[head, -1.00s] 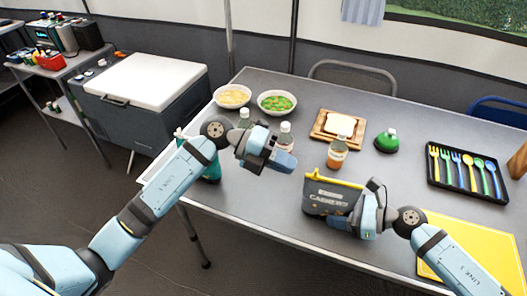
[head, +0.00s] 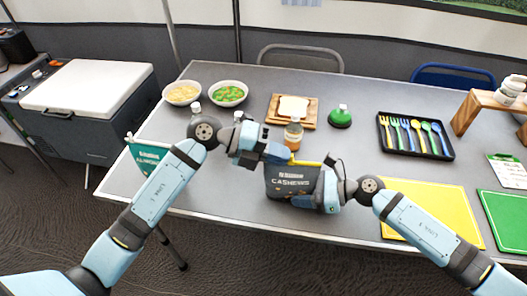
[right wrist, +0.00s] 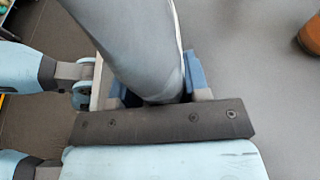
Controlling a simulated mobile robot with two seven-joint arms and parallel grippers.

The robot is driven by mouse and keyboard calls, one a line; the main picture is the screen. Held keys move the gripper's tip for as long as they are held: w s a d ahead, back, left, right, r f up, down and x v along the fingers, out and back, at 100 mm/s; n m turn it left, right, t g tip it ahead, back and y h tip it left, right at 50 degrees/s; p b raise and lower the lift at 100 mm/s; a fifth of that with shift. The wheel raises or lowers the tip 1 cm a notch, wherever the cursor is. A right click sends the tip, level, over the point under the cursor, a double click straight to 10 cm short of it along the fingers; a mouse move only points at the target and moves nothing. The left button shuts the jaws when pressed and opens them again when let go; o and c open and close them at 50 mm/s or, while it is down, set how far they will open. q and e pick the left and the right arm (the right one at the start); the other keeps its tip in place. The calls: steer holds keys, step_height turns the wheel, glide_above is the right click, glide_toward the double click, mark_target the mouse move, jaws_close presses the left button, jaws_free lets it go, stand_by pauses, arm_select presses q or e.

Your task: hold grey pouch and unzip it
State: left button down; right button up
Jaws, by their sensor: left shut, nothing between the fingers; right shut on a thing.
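The grey pouch (head: 284,181), labelled "CASHEWS", has a yellow zip edge (head: 306,163) along its top. In the head view it is upright over the table's front part. My right gripper (head: 326,192) is shut on the pouch's right side. In the right wrist view the pouch's grey side (right wrist: 140,45) runs down between the fingers (right wrist: 155,92). My left gripper (head: 282,153) is shut and empty at the pouch's upper left corner, close to the left end of the zip edge. I cannot tell whether it touches the pouch. It partly hides that corner.
A bottle with orange contents (head: 293,134) stands just behind the left gripper. Two bowls (head: 228,92), a bread board (head: 279,121), a green-topped container (head: 340,117) and a cutlery tray (head: 446,153) lie farther back. A teal pouch (head: 145,155) is at the left edge. A yellow mat (head: 455,212) lies right.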

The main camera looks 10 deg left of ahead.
arm_select(q)
steer(key=shift+d, duration=0.25)
steer(key=shift+a, duration=0.1)
